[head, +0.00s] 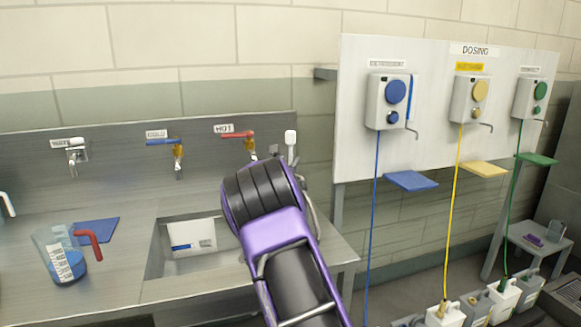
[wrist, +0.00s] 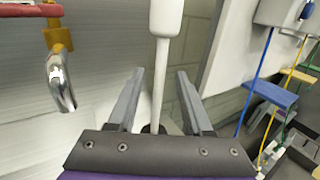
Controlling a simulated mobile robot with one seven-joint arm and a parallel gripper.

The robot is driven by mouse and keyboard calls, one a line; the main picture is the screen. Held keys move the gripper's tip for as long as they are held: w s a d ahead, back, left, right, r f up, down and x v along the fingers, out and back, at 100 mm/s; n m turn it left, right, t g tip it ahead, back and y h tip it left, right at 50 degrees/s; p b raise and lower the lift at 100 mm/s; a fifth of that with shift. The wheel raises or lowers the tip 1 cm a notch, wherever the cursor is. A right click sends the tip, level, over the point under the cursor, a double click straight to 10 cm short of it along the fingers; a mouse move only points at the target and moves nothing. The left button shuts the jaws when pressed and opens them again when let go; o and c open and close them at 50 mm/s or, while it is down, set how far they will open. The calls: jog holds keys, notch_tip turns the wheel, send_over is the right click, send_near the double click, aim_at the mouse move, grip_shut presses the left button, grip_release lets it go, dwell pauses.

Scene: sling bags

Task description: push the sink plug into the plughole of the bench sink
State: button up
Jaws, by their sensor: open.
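The bench sink (head: 158,262) is a rectangular steel basin in the bench, left of my purple arm in the head view. My arm covers its right side. I cannot make out the plughole or the sink plug in either view. My gripper (wrist: 160,76) shows in the wrist view, with its two grey fingers apart. A white upright handle with a thin pale stem (wrist: 159,70) stands in line with the gap between them; I see no finger closed on it. In the head view my gripper is hidden behind my arm.
A white panel with a blue patch (head: 193,238) shows in the basin. A blue-filled measuring jug (head: 67,262) with a red handle stands on the left of the bench. Cold (head: 178,150) and hot (head: 240,140) taps are behind the sink. A dosing board (head: 440,110) stands right.

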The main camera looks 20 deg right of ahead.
aim_at(290, 158)
jog(key=shift+x, duration=1.65)
jog(key=shift+c, duration=0.2)
grip_shut()
